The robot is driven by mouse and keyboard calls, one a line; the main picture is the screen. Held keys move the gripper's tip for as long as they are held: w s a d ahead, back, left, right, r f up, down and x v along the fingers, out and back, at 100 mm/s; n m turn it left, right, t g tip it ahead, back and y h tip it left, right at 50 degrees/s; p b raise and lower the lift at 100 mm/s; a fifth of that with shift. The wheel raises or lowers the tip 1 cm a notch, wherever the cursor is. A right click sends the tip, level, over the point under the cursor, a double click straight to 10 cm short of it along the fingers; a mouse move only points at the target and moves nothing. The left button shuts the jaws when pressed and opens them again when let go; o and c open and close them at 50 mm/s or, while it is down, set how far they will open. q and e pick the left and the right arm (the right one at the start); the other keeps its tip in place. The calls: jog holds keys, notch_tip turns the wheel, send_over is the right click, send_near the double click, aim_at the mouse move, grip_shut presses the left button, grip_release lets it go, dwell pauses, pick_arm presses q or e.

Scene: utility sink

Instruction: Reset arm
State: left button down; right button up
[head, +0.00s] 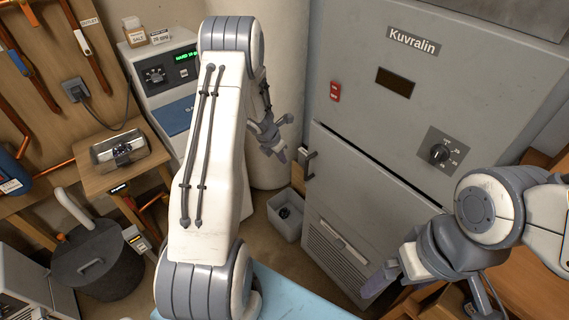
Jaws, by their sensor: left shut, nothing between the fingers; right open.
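My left arm, white with grey joints, stands tall across the middle of the head view. Its gripper (279,143) shows to the right of the forearm, in front of a pale round column, shut with nothing in it. My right arm comes in from the right edge. Its gripper (388,286) is low at the right, in front of the lower part of the grey Kuvralin cabinet (375,155), open and empty. Part of the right gripper's jaws is hard to make out against the brown wood behind.
A light grey bin (287,216) stands on the floor beside the cabinet. A dark lidded drum (97,262) is at the lower left. A small wooden table (105,181) bears a metal device (120,150). A white machine with a green display (165,75) stands behind. Tools hang at left.

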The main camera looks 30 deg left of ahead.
pick_arm(q)
jog(key=v, duration=0.6)
jog(key=shift+a+p, duration=0.1)
jog(key=shift+p, duration=0.2)
